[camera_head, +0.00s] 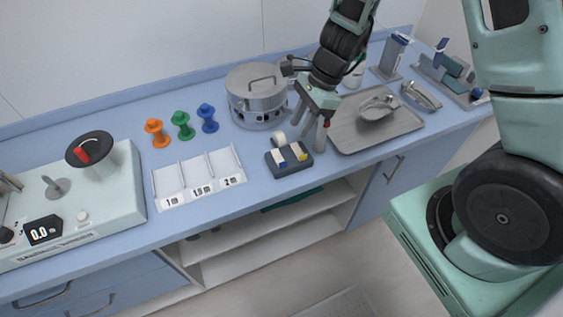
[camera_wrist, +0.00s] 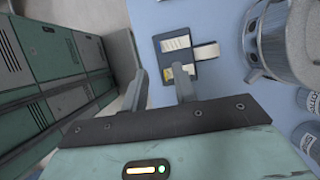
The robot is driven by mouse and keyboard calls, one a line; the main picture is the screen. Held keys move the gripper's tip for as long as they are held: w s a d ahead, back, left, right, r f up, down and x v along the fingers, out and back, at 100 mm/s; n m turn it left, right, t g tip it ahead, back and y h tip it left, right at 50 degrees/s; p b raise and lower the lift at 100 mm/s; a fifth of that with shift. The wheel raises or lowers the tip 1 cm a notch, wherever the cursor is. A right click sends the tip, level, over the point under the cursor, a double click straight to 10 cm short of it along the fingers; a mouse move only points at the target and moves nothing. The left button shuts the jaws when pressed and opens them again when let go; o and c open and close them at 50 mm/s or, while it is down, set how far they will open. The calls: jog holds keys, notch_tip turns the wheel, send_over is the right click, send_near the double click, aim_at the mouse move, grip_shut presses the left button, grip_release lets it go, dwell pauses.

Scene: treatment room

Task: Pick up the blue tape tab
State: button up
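A dark grey tape block (camera_head: 290,170) stands near the counter's front edge. A small blue tab (camera_head: 282,164) with a white part beside it shows on its left side, and a yellow tab (camera_head: 301,155) on its right. My gripper (camera_head: 312,134) is above and behind the block's right side, pointing down. Its fingers (camera_wrist: 160,88) are apart with nothing between them; one finger partly covers the block's yellow end.
A white roll (camera_head: 279,138) is at the block's back. A metal pot (camera_head: 257,90) stands behind, a steel tray (camera_head: 350,140) with a bowl (camera_head: 378,106) to the right, and a white labelled three-slot holder (camera_head: 199,180) to the left. Counter between holder and block is clear.

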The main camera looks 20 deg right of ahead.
send_over(283, 162)
jog(key=d, duration=0.2)
notch_tip(283, 162, down, 6)
jog(key=shift+w+d+f, duration=0.1)
jog(key=shift+w, duration=0.05)
jog(key=shift+p+x, duration=0.3)
jog(key=shift+x, duration=2.35)
jog(key=shift+d+f, duration=0.1)
jog(key=shift+d, duration=0.1)
grip_shut()
